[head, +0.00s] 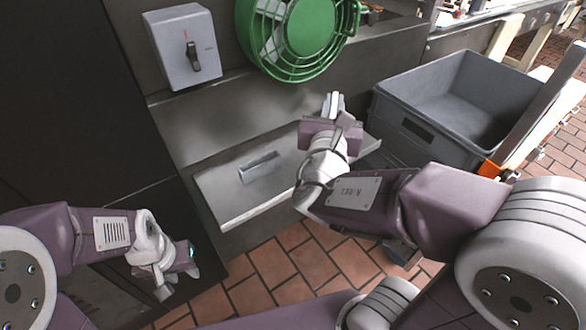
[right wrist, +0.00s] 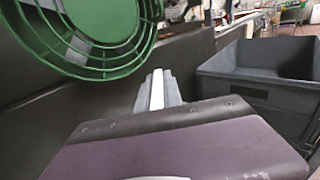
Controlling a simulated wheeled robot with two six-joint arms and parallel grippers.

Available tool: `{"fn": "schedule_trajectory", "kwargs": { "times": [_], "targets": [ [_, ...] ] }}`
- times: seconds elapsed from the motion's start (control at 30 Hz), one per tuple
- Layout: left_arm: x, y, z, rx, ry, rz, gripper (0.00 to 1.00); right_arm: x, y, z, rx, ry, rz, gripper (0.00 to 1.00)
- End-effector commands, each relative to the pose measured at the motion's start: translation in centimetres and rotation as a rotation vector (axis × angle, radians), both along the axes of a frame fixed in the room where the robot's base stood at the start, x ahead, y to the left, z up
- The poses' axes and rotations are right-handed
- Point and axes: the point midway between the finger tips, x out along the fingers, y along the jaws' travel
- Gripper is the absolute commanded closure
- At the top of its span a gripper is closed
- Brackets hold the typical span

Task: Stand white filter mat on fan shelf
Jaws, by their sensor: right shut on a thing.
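My right gripper (head: 333,105) is shut on the white filter mat, of which only a narrow white edge (right wrist: 157,90) shows between the fingers in the right wrist view. The gripper holds it raised in front of the wall, just below the green fan (head: 300,30) in the head view. The fan also shows in the right wrist view (right wrist: 85,30). A light grey metal shelf (head: 228,198) lies below the fan, lower left of the right gripper. My left gripper (head: 178,283) is low at the left, its fingers apart and empty.
A small metal holder (head: 260,167) sits on the shelf. A grey switch box (head: 184,47) is on the wall left of the fan. A large grey crate (head: 455,100) stands at the right. The shelf's left part is clear.

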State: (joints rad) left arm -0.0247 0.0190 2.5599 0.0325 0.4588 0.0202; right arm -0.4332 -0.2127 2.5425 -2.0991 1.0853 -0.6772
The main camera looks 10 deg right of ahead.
Motion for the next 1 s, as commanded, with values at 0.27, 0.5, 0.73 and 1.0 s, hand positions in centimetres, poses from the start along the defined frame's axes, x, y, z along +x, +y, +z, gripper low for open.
{"fn": "schedule_trajectory", "kwargs": {
  "times": [0.27, 0.5, 0.73, 1.0],
  "targets": [
    [0.0, 0.0, 4.3, 0.0, 0.0, 0.0, 0.64, 2.0, 1.3, -0.4, -0.007, 0.012, 0.0, 1.0],
    [0.0, 0.0, 2.1, 0.0, 0.001, 0.0, 0.64, 7.2, 4.7, -5.5, -0.001, 0.002, 0.001, 1.0],
    [0.0, 0.0, 1.6, 0.0, 0.0, 0.0, 0.64, 9.7, 6.3, -6.9, 0.0, -0.001, -0.001, 1.0],
    [0.0, 0.0, 0.5, 0.0, 0.0, 0.0, 0.64, 9.8, 6.4, -9.3, -0.001, 0.004, -0.001, 1.0]
  ]
}}
